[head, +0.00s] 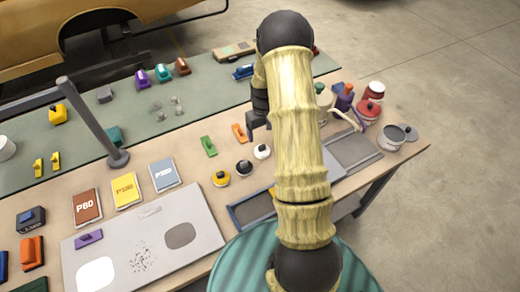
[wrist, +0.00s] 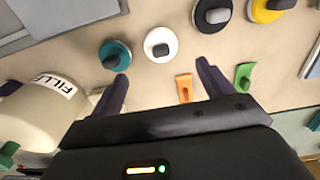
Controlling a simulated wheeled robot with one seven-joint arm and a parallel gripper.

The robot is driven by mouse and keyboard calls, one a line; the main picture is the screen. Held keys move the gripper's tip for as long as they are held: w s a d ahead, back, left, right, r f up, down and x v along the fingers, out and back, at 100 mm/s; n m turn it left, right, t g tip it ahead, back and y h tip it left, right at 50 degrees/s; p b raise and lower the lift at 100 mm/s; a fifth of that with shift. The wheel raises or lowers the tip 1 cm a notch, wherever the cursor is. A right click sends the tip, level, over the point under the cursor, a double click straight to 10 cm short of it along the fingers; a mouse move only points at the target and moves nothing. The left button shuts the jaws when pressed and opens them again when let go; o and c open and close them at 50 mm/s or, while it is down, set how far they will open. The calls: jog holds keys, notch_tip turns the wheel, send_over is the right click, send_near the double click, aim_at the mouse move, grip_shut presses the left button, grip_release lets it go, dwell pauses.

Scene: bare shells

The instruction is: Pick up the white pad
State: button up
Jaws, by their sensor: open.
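The white pad (head: 262,151) is a small round disc with a dark knob, lying on the wooden bench just left of my arm in the head view. In the wrist view the white pad (wrist: 151,52) lies flat beyond my fingertips, roughly centred between them and apart from both. My gripper (wrist: 162,76) is open and empty, with its two dark purple fingers spread. In the head view my arm hides much of the gripper.
Teal (wrist: 113,62), black (wrist: 205,24) and yellow (wrist: 262,15) pads lie close by. Orange (wrist: 184,88) and green (wrist: 243,76) scrapers lie near the right finger. A filler can (wrist: 40,118) stands close to the left finger. A tray (wrist: 60,12) lies beyond.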

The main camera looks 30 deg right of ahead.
aim_at(262, 146)
jog(key=f, duration=0.2)
jog(key=f+p, duration=0.1)
jog(key=shift+s+d+f, duration=0.1)
jog(key=shift+d+f, duration=0.15)
jog(key=shift+f, duration=0.1)
jog(key=shift+a+f, duration=0.1)
jog(key=shift+f, duration=0.4)
jog(key=shift+a+f+p, duration=0.2)
jog(key=shift+f+p, duration=0.35)
jog(key=shift+p, duration=0.15)
jog(key=shift+f+p, duration=0.95)
jog(key=shift+f, duration=1.1)
jog(key=c, duration=1)
